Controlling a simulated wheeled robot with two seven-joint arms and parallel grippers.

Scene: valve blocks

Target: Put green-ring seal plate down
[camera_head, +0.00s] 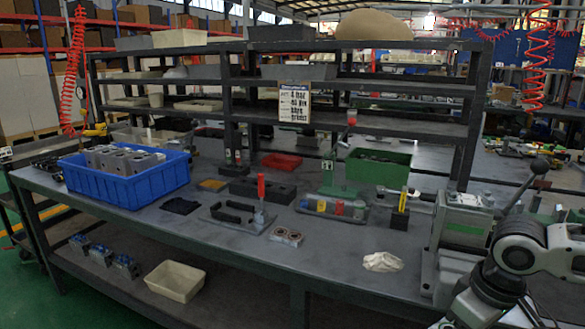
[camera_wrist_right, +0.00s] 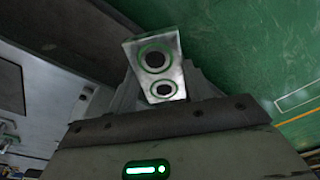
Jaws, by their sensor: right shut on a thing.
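The green-ring seal plate (camera_wrist_right: 153,72) is a pale metal plate with two dark holes, each ringed in green. My right gripper (camera_wrist_right: 163,105) is shut on it in the right wrist view. The plate sticks out past the fingers and looks tilted there, with a dark grey surface to its left and green floor to its right. The held plate cannot be made out in the head view. A small metal plate with two round holes (camera_head: 286,236) lies on the workbench (camera_head: 335,262); its ring colour is too small to tell. My left gripper is not in view.
A blue bin (camera_head: 128,188) with metal blocks stands at the bench's left. Black trays, a green bin (camera_head: 378,171) and a crumpled cloth (camera_head: 383,262) are also on the bench. A vise-like machine (camera_head: 462,232) stands at right. The bench front between plate and cloth is clear.

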